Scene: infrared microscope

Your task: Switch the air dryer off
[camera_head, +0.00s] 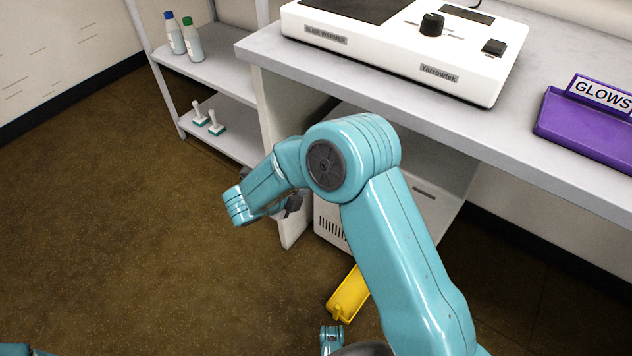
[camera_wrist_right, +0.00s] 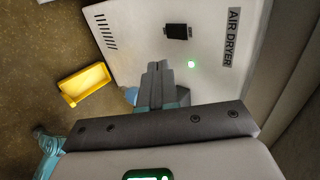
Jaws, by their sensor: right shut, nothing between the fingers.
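The air dryer (camera_head: 425,200) is a white box under the bench, partly hidden behind my right arm in the head view. In the right wrist view its white face (camera_wrist_right: 135,35) shows an "AIR DRYER" label (camera_wrist_right: 232,38), a black rocker switch (camera_wrist_right: 178,32) and a lit green lamp (camera_wrist_right: 191,64). My right gripper (camera_wrist_right: 157,66) is shut and empty. Its fingertips appear over the dryer's face, just below and left of the switch in that picture; I cannot tell the gap in depth. In the head view the gripper (camera_head: 292,204) is small and partly hidden by my arm. My left gripper is out of view.
A yellow bin (camera_head: 348,296) is on the floor by the dryer; it also shows in the wrist view (camera_wrist_right: 85,84). The bench (camera_head: 400,90) above carries a slide warmer (camera_head: 400,45) and a purple glove tray (camera_head: 585,130). A shelf (camera_head: 215,75) with bottles stands left. The left floor is clear.

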